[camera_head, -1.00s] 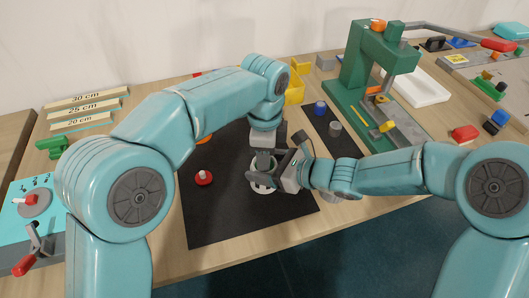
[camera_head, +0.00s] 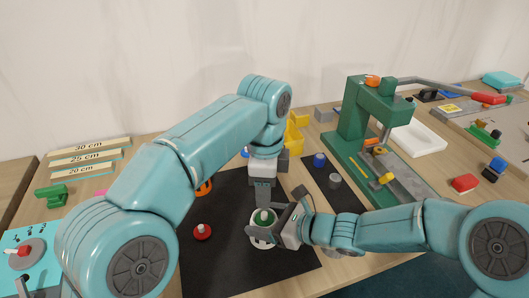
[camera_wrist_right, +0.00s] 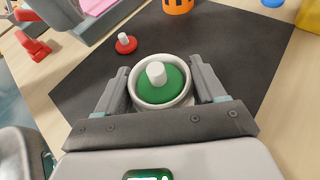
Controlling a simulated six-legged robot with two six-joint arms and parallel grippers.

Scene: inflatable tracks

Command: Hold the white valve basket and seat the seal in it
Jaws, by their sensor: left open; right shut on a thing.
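The white valve basket (camera_head: 255,243) stands on the black mat. In the right wrist view it is a white round cup (camera_wrist_right: 141,98) between the two jaws. My right gripper (camera_head: 277,228) is shut on it from the right; its jaws (camera_wrist_right: 160,68) flank the cup. A green seal (camera_head: 265,214) with a white stem sits inside the basket's rim; it also shows in the right wrist view (camera_wrist_right: 175,82), looking about level. My left gripper (camera_head: 263,203) is open, just above the seal in the head view. It does not show in the wrist view.
A red disc with a white stem (camera_head: 202,232) lies on the black mat (camera_head: 215,265) left of the basket. An orange basket (camera_head: 204,188) stands behind it. A green press (camera_head: 357,125) stands at the back right. The mat's front part is clear.

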